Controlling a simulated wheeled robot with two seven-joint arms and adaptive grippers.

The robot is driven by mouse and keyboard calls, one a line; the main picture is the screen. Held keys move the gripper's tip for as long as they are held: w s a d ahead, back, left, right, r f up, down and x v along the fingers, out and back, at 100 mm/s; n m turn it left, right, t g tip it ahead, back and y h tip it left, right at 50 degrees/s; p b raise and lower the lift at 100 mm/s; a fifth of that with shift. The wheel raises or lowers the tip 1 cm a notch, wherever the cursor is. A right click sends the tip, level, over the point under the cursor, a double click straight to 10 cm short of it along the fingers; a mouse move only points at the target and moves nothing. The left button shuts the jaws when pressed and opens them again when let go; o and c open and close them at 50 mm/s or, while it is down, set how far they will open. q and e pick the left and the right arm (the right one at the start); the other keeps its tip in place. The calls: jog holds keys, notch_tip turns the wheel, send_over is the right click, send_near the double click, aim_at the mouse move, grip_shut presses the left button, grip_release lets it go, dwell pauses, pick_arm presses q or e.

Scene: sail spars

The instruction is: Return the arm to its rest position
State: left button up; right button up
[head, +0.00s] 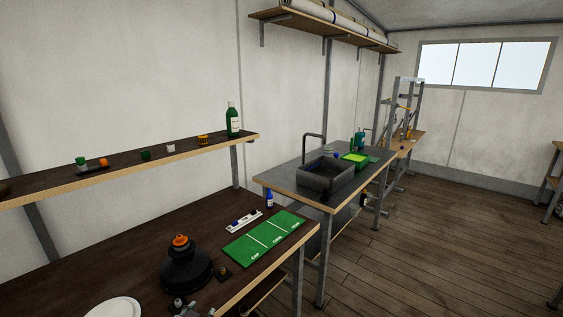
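Neither of my arms can be made out for sure in the head view, and no gripper fingers show. A small grey metal piece (189,310) is cut off by the bottom edge, by the front of the dark workbench (130,258). I cannot tell what it belongs to. Nothing is seen held.
On the workbench are a black domed object with an orange top (186,270), a green mat (264,238), a white tray (244,221), a blue bottle (269,199) and a white plate (115,308). A shelf (120,172) hangs above. Floor at right is clear.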

pick_arm(q)
jog(key=s+f+n+g+h, duration=0.1)
jog(key=s+f+g, duration=0.35)
jog(key=s, duration=0.35)
jog(key=s+f+g, duration=0.3)
jog(key=s+f, duration=0.2)
jog(key=s, duration=0.4)
notch_tip(320, 180, down, 33)
jog(key=s+g, duration=0.1)
jog(key=s, duration=0.1)
jog(key=s+a+f, duration=0.2)
jog(key=s+f, duration=0.8)
jog(key=s, duration=0.1)
jog(key=s+a+f+g, duration=0.1)
jog(key=s+a+f, duration=0.1)
jog(key=s+f, duration=0.8)
jog(key=shift+s+a, duration=0.25)
jog(key=shift+s, duration=0.45)
jog(key=shift+s, duration=0.1)
